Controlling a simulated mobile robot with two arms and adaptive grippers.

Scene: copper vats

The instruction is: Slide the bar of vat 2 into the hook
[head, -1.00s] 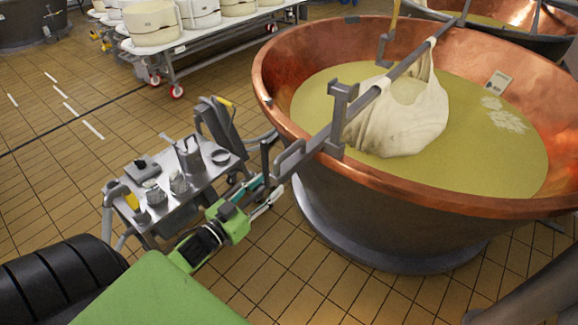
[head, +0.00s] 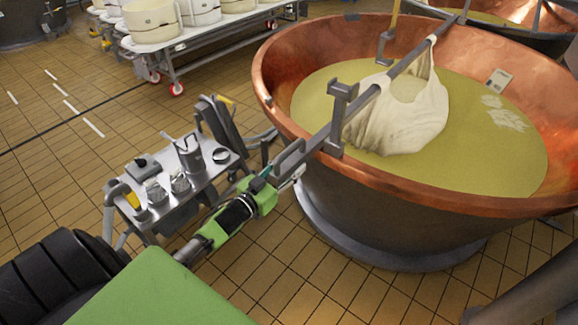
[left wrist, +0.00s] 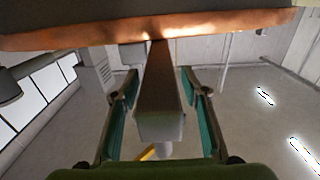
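The grey bar (head: 407,60) lies across the copper vat (head: 420,185). A white cloth bundle (head: 405,115) hangs from it into the yellowish liquid. A grey hook bracket (head: 339,115) stands at the near rim and another (head: 385,47) at the far side. I cannot tell whether the bar sits inside the near hook. My left gripper (head: 278,178) is at the bar's near end, outside the rim. In the left wrist view, its teal fingers (left wrist: 160,108) are apart, one on each side of the bar's end (left wrist: 160,126), with a gap visible. My right gripper is not in view.
A small steel trolley (head: 215,178) with jugs and tools stands left of the vat, close to my left arm. A white-topped rack (head: 200,38) with tubs is at the back. More vats stand at the upper right and upper left. Tiled floor is clear at the left.

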